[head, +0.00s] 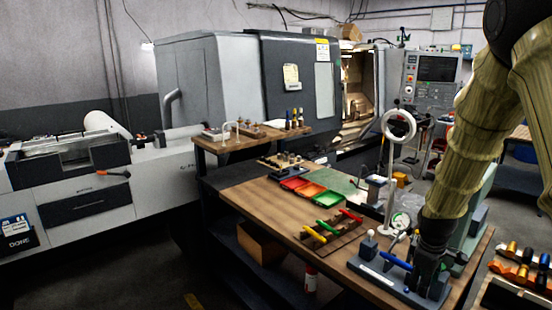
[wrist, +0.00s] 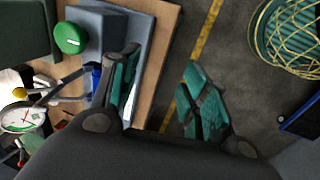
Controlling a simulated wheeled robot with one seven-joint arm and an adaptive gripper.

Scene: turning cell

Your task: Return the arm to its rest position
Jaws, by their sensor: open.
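My gripper (head: 430,265) is at the right front end of the wooden bench (head: 270,205), pointing down beside a grey fixture with a blue handle (head: 396,261). In the wrist view my gripper (wrist: 163,75) has its two fingers spread, with only bench edge and floor showing between them. The left finger lies in front of a grey block with a green round knob (wrist: 70,38); I cannot tell whether it touches. My arm, in a tan sleeve, comes down from the upper right of the head view and hides part of the bench's right end.
A magnifier lamp (head: 398,125) stands upright close left of my arm. Red and green trays (head: 310,190) and coloured-handled tools (head: 332,227) lie on the bench. A dial gauge (wrist: 20,118) is at left in the wrist view. A green basket (wrist: 290,35) stands on the floor.

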